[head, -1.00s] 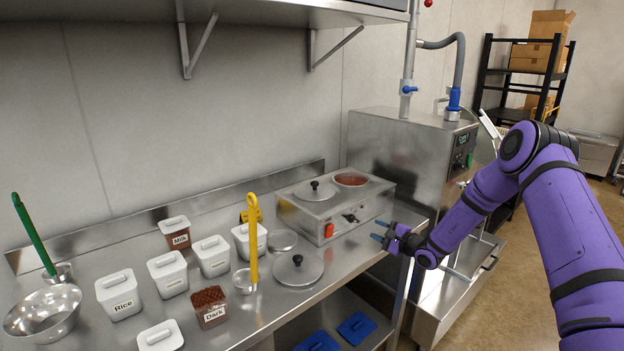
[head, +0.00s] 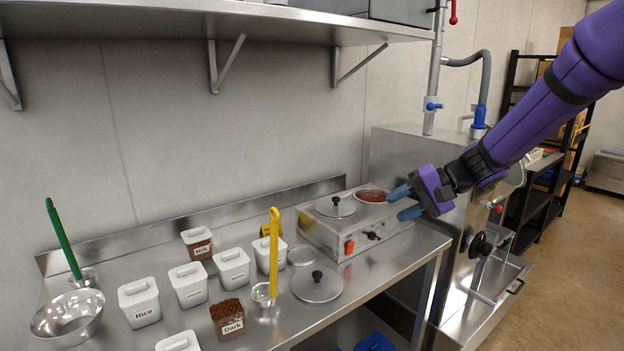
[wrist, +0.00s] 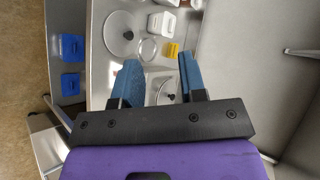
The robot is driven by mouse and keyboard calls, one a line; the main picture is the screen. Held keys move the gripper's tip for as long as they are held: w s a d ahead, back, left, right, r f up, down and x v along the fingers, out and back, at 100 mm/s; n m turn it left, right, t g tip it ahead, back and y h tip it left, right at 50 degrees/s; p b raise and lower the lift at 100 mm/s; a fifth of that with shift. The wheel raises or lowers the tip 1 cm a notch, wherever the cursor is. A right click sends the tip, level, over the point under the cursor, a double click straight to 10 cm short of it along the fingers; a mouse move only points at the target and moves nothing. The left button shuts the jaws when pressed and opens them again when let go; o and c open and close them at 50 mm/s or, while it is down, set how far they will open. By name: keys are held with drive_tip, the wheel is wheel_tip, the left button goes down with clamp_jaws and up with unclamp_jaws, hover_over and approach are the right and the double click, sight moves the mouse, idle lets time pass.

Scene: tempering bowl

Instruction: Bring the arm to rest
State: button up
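My purple arm reaches in from the upper right in the head view. My gripper (head: 404,203), with blue fingers, hangs in the air by the right end of the steel warmer (head: 352,239). In the wrist view my gripper (wrist: 158,80) shows its two fingers spread apart with nothing held between them. The warmer has one well under a lid (head: 336,207) and one uncovered well (head: 373,196) with reddish-brown contents. A part of the warmer shows between the fingers in the wrist view.
The steel counter (head: 392,284) carries several white tubs, a Milk tub (head: 198,243), a Dark tub (head: 229,319), a loose lid (head: 317,285), a yellow-handled ladle (head: 274,252) and a metal bowl (head: 68,315). A large steel machine (head: 400,150) stands right of the warmer. A shelf (head: 200,12) overhangs the back.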

drive_tip(key=s+d+r+n+t+h, duration=0.1)
drive_tip(key=s+d+r+h, duration=0.2)
drive_tip(key=s, duration=0.7)
drive_tip(key=s+d+r+n+t+h, duration=0.1)
drive_tip(key=s+d+h, duration=0.3)
drive_tip(key=s, duration=0.6)
drive_tip(key=s+d+r+n+t+h, duration=0.1)
drive_tip(key=s+d+r+h, duration=0.3)
drive_tip(key=s, duration=0.6)
drive_tip(key=shift+s+d+r, duration=0.2)
drive_tip(key=shift+r, duration=0.1)
